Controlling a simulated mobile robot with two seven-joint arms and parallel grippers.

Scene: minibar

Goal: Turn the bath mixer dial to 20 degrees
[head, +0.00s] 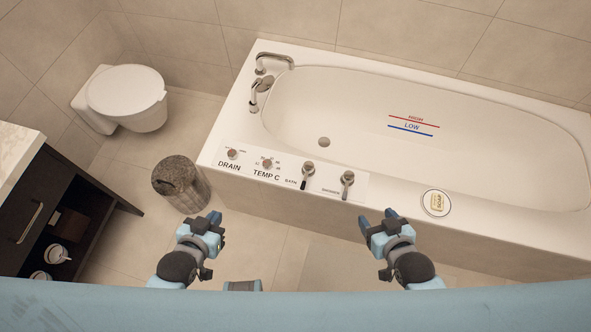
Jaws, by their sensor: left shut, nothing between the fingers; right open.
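The bath mixer dial is a small round knob (267,164) above the label "TEMP C" on the white control panel (228,170) at the bathtub's near left rim. Small marks around it are too small to read. My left gripper (214,217) is shut and empty, below and left of the dial and apart from it, in front of the tub. My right gripper (378,217) is open and empty, in front of the tub, to the right of the panel. Neither gripper touches the panel.
A drain knob (232,154) and bath (308,169) and shower (347,178) levers share the panel. A soap dish (436,203) sits on the rim. A bin (181,184) stands left of my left gripper. A toilet (126,97) and dark cabinet (75,200) are further left.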

